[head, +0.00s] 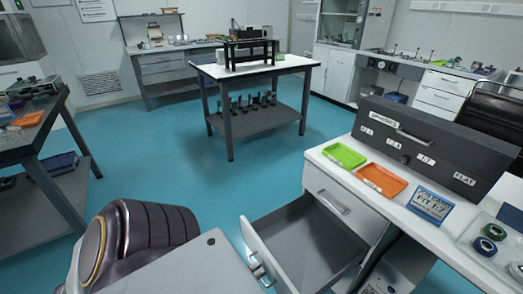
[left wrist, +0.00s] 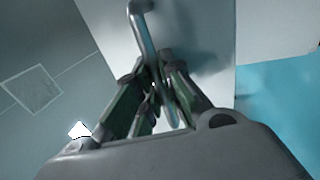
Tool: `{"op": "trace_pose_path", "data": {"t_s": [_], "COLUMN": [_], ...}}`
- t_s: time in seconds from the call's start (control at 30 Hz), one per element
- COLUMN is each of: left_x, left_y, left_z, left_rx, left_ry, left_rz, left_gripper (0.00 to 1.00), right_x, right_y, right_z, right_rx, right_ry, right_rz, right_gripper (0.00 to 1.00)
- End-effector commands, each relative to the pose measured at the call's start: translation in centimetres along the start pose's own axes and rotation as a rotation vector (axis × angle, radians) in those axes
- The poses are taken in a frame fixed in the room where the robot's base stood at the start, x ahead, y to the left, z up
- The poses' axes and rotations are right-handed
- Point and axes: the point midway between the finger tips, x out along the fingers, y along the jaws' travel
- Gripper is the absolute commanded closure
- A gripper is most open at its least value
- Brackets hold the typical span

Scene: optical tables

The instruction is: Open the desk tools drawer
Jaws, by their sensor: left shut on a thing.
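The drawer (head: 253,246) under the white-topped bench stands pulled out, its grey inside showing and looking empty in the part I see. Its front panel faces my left arm. In the left wrist view the metal bar handle (left wrist: 142,30) runs down the pale drawer front (left wrist: 205,45) and passes between the fingers of my left gripper (left wrist: 158,88). The gripper is shut on this handle. In the head view the left gripper (head: 259,269) is at the drawer front, mostly hidden by my own grey arm. My right gripper is in neither view.
The blue floor (head: 175,150) beyond is clear.

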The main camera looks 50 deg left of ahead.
Motion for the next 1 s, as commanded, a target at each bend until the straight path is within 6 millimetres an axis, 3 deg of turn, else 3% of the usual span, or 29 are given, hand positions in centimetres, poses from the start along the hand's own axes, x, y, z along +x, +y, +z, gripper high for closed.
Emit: {"op": "trace_pose_path", "data": {"t_s": [0.27, 0.3, 0.47, 1.0], "left_x": [-0.08, -0.08, -0.05, -0.85], "left_y": [-0.08, -0.08, -0.06, -0.07], "left_z": [0.01, 0.0, 0.01, 0.0], "left_rx": [0.0, 0.0, 0.0, 0.0], "left_ry": [0.0, 0.0, 0.0, 0.0], "left_rz": [-0.002, -0.002, -0.001, -0.001], "left_gripper": [1.0, 0.89, 0.69, 0.69], "right_x": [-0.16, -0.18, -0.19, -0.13], "right_y": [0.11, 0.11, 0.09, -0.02], "right_z": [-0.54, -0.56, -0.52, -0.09], "right_rx": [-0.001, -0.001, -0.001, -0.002], "right_ry": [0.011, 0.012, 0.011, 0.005], "right_rz": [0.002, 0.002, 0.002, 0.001], "right_gripper": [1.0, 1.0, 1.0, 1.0]}}
